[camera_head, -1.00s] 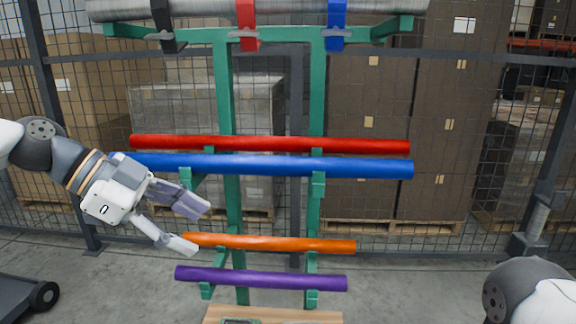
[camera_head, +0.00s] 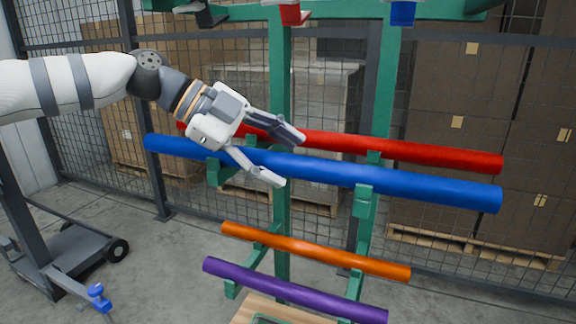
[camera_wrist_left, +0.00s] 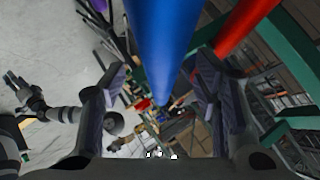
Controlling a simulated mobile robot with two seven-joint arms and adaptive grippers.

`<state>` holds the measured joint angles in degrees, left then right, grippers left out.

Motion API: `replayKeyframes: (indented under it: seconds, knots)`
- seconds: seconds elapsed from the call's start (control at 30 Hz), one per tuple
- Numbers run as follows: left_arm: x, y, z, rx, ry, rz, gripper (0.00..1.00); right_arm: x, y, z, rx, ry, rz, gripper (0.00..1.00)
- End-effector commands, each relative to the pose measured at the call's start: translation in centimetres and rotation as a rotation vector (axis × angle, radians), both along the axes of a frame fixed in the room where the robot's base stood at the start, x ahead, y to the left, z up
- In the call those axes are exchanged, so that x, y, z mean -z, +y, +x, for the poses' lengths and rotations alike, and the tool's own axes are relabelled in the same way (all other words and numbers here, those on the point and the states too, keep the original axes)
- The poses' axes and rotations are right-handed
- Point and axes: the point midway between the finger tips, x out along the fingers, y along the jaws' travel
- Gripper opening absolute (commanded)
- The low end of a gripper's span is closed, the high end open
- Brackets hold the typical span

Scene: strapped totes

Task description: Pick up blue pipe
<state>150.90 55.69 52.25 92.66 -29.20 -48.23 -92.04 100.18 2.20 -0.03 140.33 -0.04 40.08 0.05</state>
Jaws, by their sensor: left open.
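The blue pipe (camera_head: 400,185) lies on the arms of a green rack (camera_head: 281,220), in front of the red pipe (camera_head: 430,153). My left gripper (camera_head: 285,160) is open at the left part of the blue pipe, with one finger over its upper side and the other over its lower side. In the left wrist view, the blue pipe (camera_wrist_left: 163,40) runs between the two open fingers (camera_wrist_left: 163,100), and the red pipe (camera_wrist_left: 246,25) is outside them to the right. I cannot tell whether the fingers touch the blue pipe.
An orange pipe (camera_head: 320,252) and a purple pipe (camera_head: 290,290) lie lower on the rack. A wire mesh fence and stacked boxes (camera_head: 450,120) stand behind. A dark wheeled cart (camera_head: 75,255) is at the left on the floor.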

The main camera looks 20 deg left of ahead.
Motion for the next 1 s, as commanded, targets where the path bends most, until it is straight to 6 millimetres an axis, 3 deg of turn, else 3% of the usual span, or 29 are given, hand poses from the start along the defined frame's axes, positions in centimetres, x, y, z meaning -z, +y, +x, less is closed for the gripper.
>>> replayKeyframes:
  seconds: [0.13,0.37,0.63,1.0]
  knots:
    - [1.5,-1.6,1.0,-0.001,0.003,0.001,0.56,0.2,0.0,-0.2,0.0,0.006,0.0,0.4]
    - [1.5,-1.9,1.1,-0.002,-0.001,0.0,0.56,0.2,0.0,-0.1,0.0,0.005,0.0,0.4]
    - [1.5,-1.9,1.1,-0.002,0.0,0.0,0.0,0.2,0.0,-0.1,0.0,0.005,0.0,0.4]
    - [0.8,-1.9,1.2,-0.003,-0.003,-0.002,0.0,0.1,0.0,-0.1,0.0,0.004,0.0,0.4]
